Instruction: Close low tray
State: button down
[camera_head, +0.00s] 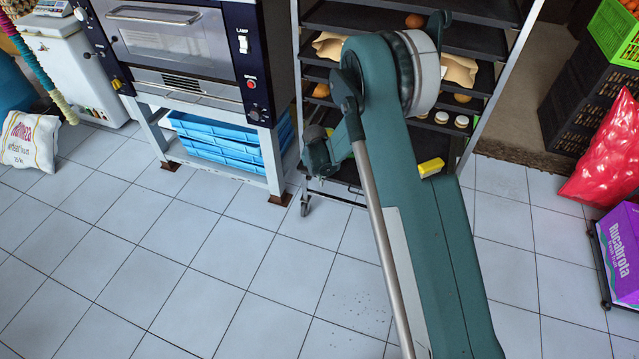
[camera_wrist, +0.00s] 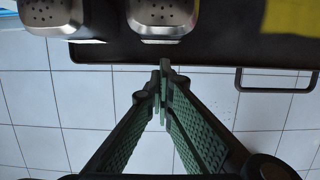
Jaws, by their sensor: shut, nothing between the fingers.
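A dark flat tray (camera_wrist: 210,47) spans the top of the wrist view, with a thin black loop handle (camera_wrist: 275,90) on its near edge at right. Two perforated metal pieces (camera_wrist: 162,14) and part of a yellow thing (camera_wrist: 292,17) are on or over it. My gripper (camera_wrist: 160,70) is shut and empty, its tips at the tray's near edge, left of the handle. I cannot tell whether they touch. In the head view, a yellow block (camera_head: 431,167) shows low in the rack (camera_head: 505,85); my arm hides much of the low level and the fingertips.
The rack's upper shelves hold bread and small jars (camera_head: 461,121). An oven (camera_head: 175,45) on a stand with blue crates (camera_head: 215,140) is at left. Black crates (camera_head: 580,100), a red sack (camera_head: 605,150) and a purple box (camera_head: 622,250) are at right. The tiled floor in front is clear.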

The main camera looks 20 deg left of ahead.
jog(key=w, duration=1.2)
jog(key=shift+f, duration=0.15)
jog(key=shift+s, duration=0.2)
jog(key=shift+s, duration=0.5)
jog(key=s, duration=0.3)
jog(key=shift+r, duration=0.35)
jog(key=p+v, duration=0.3)
jog(key=v, duration=0.6)
jog(key=shift+w+r, duration=0.1)
jog(key=shift+r, duration=0.2)
